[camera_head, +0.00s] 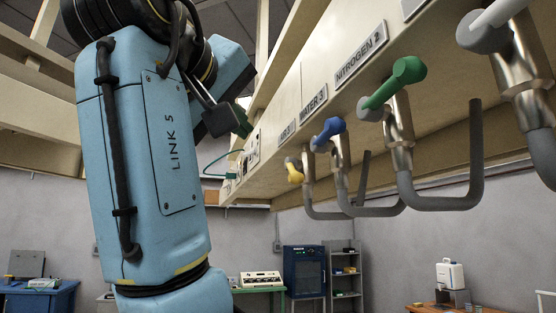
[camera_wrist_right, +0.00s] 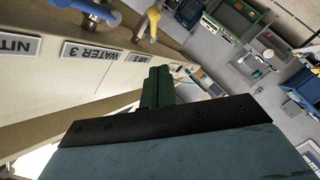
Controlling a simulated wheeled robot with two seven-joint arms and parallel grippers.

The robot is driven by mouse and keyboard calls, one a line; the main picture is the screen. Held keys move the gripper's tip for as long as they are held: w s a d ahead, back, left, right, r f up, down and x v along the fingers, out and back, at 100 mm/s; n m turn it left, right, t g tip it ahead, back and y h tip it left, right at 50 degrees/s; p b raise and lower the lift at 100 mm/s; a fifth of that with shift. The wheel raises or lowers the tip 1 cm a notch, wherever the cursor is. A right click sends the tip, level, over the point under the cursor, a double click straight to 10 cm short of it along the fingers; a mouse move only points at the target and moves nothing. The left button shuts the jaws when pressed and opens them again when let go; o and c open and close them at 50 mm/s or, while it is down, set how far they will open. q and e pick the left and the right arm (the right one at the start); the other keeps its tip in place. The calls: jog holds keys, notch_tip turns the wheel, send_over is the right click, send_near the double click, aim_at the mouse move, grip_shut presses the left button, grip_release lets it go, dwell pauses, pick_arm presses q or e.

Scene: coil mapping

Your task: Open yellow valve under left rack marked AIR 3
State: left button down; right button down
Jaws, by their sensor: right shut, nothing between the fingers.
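The yellow valve (camera_head: 293,170) sits on the rack beam at the far end of a row of valves, with the AIR 3 label (camera_head: 286,133) beside it. Its yellow handle also shows at the top of the right wrist view (camera_wrist_right: 153,21). My right gripper (camera_head: 243,124) is to the left of the valve in the head view, apart from it. Its green fingers (camera_wrist_right: 158,86) are together and empty, pointing along the beam below the valve handle in the right wrist view. My left gripper is in neither view.
The blue valve (camera_head: 328,132) for WATER 3, the green valve (camera_head: 398,84) for NITROGEN 2 and a grey valve (camera_head: 490,30) line the beam, with grey pipes (camera_head: 440,202) bending below. A blue cabinet (camera_head: 304,270) and grey shelves (camera_head: 346,272) stand far back.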

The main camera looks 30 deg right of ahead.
jog(key=p, duration=0.3)
send_near(290, 171)
jog(key=w+a+r+x, duration=0.1)
jog(key=x, duration=0.4)
jog(key=shift+s+d+f+p, duration=0.25)
jog(key=shift+d+f, duration=0.3)
jog(key=shift+d, duration=0.3)
